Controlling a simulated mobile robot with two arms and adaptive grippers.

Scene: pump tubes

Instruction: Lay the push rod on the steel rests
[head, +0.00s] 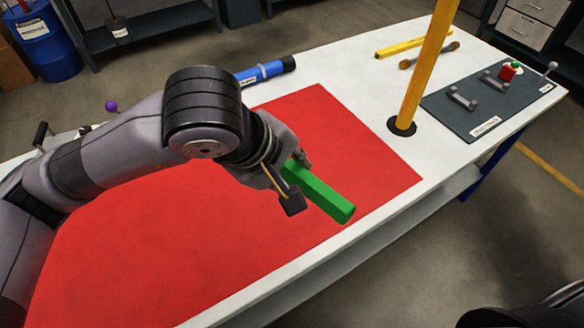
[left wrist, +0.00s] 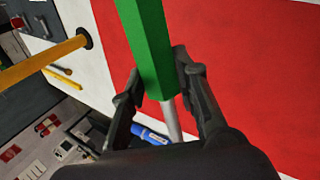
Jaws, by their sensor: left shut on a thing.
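My left gripper (head: 297,181) is shut on a green bar (head: 325,196), which looks like the push rod, and holds it over the red mat. In the left wrist view, the green bar (left wrist: 147,45) sits between the fingers (left wrist: 157,76), and a grey steel shaft (left wrist: 171,120) runs from its lower end. In the head view the gripper hides the shaft. Two grey steel rests (head: 462,98) (head: 495,80) stand on a dark plate (head: 455,122) at the table's far right, well apart from the bar. My right gripper is not in view.
A yellow post (head: 422,65) rises from the table between the red mat (head: 365,160) and the dark plate. A red-and-green piece (head: 509,71) sits on the plate. A yellow bar (head: 400,46), a brown rod (head: 430,55) and a blue tube (head: 262,72) lie toward the back.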

